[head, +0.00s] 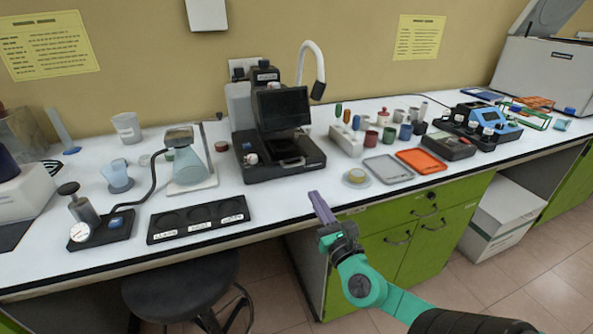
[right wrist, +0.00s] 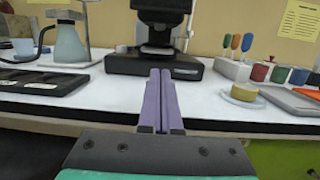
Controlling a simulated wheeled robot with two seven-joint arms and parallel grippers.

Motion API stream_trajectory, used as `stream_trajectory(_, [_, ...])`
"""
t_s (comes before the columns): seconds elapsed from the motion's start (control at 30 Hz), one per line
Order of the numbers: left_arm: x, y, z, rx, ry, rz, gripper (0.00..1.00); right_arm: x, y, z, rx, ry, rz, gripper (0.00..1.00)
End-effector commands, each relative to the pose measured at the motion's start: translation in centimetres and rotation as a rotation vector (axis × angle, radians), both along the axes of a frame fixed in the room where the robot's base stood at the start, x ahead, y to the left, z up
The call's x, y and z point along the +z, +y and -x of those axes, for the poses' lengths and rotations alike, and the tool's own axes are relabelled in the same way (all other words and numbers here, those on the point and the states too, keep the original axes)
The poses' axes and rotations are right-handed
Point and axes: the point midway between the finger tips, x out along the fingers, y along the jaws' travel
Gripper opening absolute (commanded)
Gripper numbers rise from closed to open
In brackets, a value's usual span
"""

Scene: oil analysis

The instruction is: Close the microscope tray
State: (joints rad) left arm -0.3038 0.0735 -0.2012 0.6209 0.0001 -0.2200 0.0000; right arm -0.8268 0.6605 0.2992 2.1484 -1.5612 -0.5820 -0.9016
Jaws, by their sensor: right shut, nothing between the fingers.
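The black microscope (head: 275,125) stands on the white bench near the middle of the head view, with a dark screen on its front. Its tray (head: 292,162) shows at the front of the base, below the screen; I cannot tell how far it is out. The microscope base also shows in the right wrist view (right wrist: 125,66), straight ahead of the fingers. My right gripper (head: 318,205) is shut and empty, with its purple fingers pressed together. It is at the bench's front edge, in front of and apart from the microscope. My left gripper is not in view.
A yellow item on a small dish (head: 356,177) and grey and orange trays (head: 421,161) lie right of the microscope. A black labelled holder (head: 199,219) and a glass flask (head: 189,167) are to the left. The bench just before the microscope is clear. A black stool (head: 180,288) stands below.

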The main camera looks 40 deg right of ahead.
Motion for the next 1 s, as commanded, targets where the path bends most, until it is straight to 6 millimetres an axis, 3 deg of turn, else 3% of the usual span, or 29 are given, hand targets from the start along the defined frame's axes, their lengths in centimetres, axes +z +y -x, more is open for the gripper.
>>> stream_trajectory(0.2, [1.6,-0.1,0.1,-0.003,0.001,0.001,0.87,1.3,-1.4,-4.7,0.001,-0.004,0.000,0.00])
stream_trajectory(0.4, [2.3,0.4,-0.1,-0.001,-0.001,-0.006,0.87,1.7,-2.6,-8.0,0.000,-0.001,-0.001,0.00])
stream_trajectory(1.0, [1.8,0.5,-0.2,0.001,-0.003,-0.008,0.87,1.5,-3.1,-9.7,0.001,-0.001,-0.004,0.00])
